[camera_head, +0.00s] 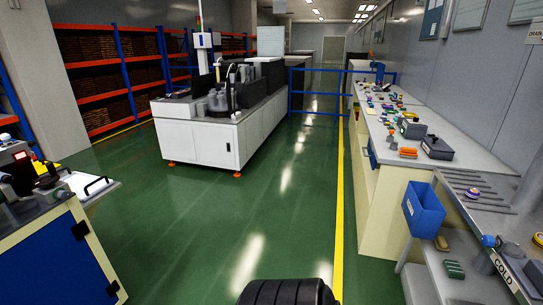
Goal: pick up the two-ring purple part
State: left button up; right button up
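A small purple part (472,193) with a pale band sits on the grey slatted top of the near right bench (455,181). It is too small to tell whether it has two rings. Neither of my grippers is in view, and nothing is seen touching the purple part.
A blue bin (423,209) hangs at the bench's left side. A blue ball-like part (489,241) lies nearer on the bench. Long worktables (392,142) with small parts run along the right wall. A white machine (212,143) stands mid-left. The green floor (225,222) between is clear.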

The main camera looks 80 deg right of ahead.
aim_at(472, 192)
jog(key=z, duration=4.15)
jog(key=i+j+z, duration=0.1)
jog(key=z, duration=0.85)
